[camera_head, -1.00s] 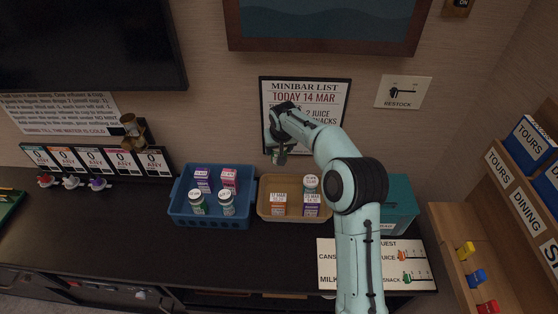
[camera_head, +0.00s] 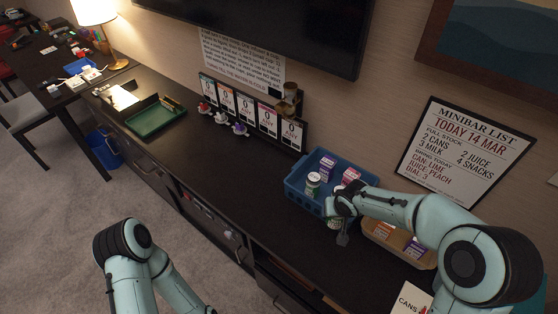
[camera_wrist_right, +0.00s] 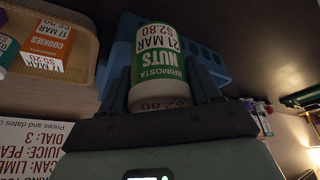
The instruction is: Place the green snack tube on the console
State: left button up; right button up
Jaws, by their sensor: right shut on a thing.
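The green snack tube, a white-lidded can with a green NUTS label, shows upside down in the right wrist view (camera_wrist_right: 158,62) between the fingers of my right gripper (camera_wrist_right: 158,88). In the head view my right gripper (camera_head: 340,216) is shut on it at the front right of the blue crate (camera_head: 300,191); the arm hides most of the tube there. The dark console (camera_head: 222,165) runs along the wall below. My left arm enters at the bottom of the head view, but its gripper is out of view.
The blue crate holds another tube (camera_head: 313,183), a purple carton (camera_head: 327,166) and a pink carton (camera_head: 350,176). A tan tray (camera_head: 374,237) with snacks stands to its right. A green tray (camera_head: 155,117) lies farther left. The console top between them is largely clear.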

aim_at(345, 271)
jog(key=i+j+z, duration=0.1)
jog(key=z, duration=1.2)
